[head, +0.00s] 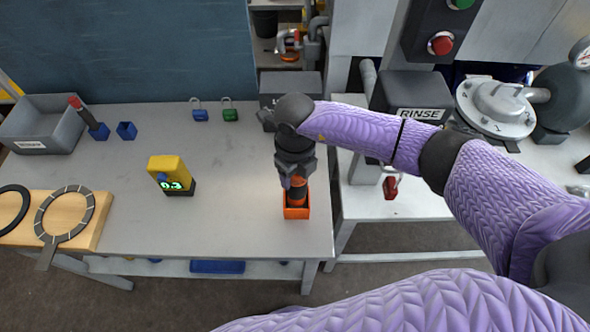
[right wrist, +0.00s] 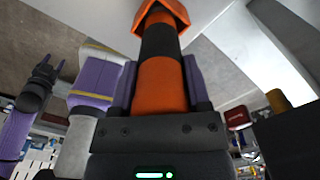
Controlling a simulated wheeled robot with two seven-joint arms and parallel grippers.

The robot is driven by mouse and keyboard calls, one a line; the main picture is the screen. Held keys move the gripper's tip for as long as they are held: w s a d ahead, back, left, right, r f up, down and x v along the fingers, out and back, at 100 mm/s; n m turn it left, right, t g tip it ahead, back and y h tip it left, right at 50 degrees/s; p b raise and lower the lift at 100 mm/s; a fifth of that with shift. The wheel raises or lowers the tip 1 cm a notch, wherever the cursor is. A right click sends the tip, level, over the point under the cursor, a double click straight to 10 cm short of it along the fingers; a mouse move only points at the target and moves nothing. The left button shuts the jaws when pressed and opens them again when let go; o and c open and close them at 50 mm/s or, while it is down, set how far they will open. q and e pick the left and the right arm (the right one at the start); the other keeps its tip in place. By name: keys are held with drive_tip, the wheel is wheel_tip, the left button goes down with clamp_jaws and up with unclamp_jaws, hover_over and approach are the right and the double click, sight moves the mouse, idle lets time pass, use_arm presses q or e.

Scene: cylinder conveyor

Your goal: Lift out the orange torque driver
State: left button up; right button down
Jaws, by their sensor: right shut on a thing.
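The orange torque driver (head: 298,188), with a black band, stands about upright at the orange holder (head: 296,212) near the table's right front edge. Its lower end is at or inside the holder; how deep it sits is hidden. My right gripper (head: 296,180) is above the holder and shut on the driver. In the right wrist view, the driver (right wrist: 160,84) lies between the purple fingers, and the orange holder (right wrist: 163,12) shows at its far end. My left gripper (right wrist: 43,78) appears small at the left of that view; its jaw opening is unclear.
A yellow device (head: 170,172) with a lit display stands mid-table. Blue (head: 200,114) and green (head: 230,114) padlocks lie behind it. A grey bin (head: 45,125) and a wooden board (head: 90,230) are on the left. The table between device and holder is clear.

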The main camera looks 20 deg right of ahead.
drive_tip(key=shift+r+p, duration=3.05)
drive_tip(key=shift+r, duration=0.75)
